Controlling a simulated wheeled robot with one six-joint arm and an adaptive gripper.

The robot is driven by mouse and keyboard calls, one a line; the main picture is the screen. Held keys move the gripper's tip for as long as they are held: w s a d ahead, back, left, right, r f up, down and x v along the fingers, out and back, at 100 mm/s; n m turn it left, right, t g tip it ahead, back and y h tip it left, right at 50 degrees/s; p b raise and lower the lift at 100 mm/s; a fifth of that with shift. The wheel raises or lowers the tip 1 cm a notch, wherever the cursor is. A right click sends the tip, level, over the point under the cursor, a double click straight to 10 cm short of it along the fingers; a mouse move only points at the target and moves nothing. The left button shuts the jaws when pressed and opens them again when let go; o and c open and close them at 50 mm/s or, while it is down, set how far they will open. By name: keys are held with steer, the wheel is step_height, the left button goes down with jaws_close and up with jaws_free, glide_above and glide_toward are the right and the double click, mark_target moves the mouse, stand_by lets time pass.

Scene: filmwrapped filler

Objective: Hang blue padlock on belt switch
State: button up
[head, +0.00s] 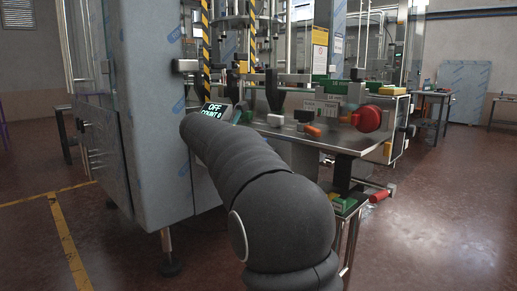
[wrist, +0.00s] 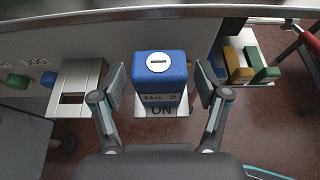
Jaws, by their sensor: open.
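In the wrist view, a blue block (wrist: 172,82), which looks like the body of the blue padlock, has a white slotted disc on its end and a "No. 2" label. It sits against a pale plate (wrist: 141,106) marked "ON". My gripper (wrist: 160,75) is open, with one finger on each side of the block and a gap on both sides. No shackle is visible. Whether the plate belongs to the belt switch, I cannot tell. In the head view my arm hides the gripper and the block.
In the wrist view, a holder (wrist: 232,44) with blue, yellow and green blocks is at right. A metal bracket (wrist: 88,72) and green button (wrist: 18,81) are at left. In the head view, a steel machine cabinet (head: 150,130) stands left and a red knob (head: 368,118) right.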

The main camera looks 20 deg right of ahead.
steer(key=v, duration=1.2)
steer(key=s+a+f+m+y, duration=0.2)
steer(key=a+f+m+y, duration=0.1)
steer(key=f+m, duration=0.3)
steer(key=s+a+f+m+y, duration=0.1)
steer(key=a+f+m+y, duration=0.15)
steer(key=f, duration=0.65)
steer(key=s+a+f+m+y, duration=0.1)
steer(key=s+f+m+y, duration=0.1)
steer(key=s, duration=0.8)
steer(key=s+a+f+m+y, duration=0.1)
steer(key=s+f+m, duration=0.4)
steer(key=s, duration=0.5)
steer(key=s+a+f+m+t+y, duration=0.1)
steer(key=s+f+m+y, duration=0.3)
steer(key=s, duration=0.7)
steer(key=shift+a+m, duration=0.15)
steer(key=shift+m, duration=1.1)
